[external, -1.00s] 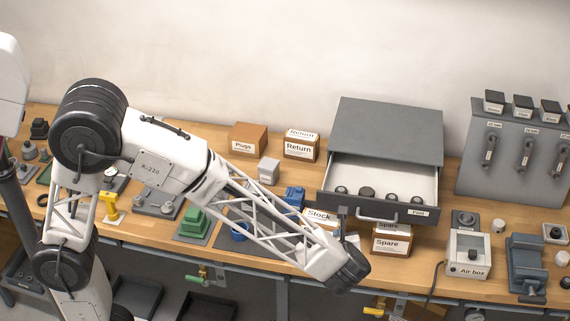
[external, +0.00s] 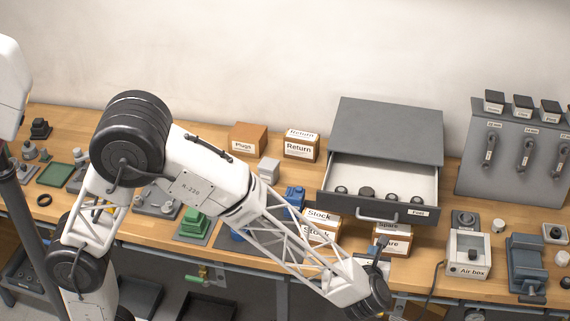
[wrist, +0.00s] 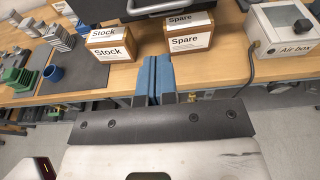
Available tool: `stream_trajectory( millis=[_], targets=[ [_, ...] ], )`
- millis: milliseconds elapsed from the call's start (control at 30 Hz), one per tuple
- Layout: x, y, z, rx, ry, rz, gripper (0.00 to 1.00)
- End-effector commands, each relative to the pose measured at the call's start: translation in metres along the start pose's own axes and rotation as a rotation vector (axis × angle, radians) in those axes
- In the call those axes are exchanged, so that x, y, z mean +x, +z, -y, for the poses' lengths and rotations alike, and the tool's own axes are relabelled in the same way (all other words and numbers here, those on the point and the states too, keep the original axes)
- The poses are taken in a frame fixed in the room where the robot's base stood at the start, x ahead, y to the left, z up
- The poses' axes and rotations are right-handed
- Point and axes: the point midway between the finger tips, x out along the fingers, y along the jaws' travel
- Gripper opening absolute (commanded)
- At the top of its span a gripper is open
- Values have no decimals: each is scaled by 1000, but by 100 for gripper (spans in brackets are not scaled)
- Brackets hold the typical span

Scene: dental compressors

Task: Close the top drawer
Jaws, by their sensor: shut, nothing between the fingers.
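The grey cabinet (external: 385,130) stands at the back of the workbench with its top drawer (external: 340,204) pulled out toward the front. The drawer has a light interior holding several dark round parts, a small label at the right of its front, and a bar handle (external: 377,217). In the wrist view the handle (wrist: 150,8) shows at the top edge. My gripper (external: 377,250) is below and in front of the drawer, apart from the handle. In the wrist view its blue fingers (wrist: 154,75) are together, with nothing between them.
Stock boxes (wrist: 110,45) and Spare boxes (wrist: 190,40) stand below the drawer, on either side of my fingers in the wrist view. The Air box (external: 468,255) is to the right. A grey panel with handles (external: 515,150) stands at the back right.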

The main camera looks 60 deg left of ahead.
Motion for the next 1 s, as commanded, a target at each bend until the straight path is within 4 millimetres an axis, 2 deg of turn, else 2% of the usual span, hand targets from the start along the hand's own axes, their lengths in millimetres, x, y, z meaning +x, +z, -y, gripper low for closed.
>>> stream_trajectory(
  millis=[367,1000],
  targets=[
    [31,0,0,-2,2,0,0],
    [114,0,0,-1,2,0,0]
  ],
)
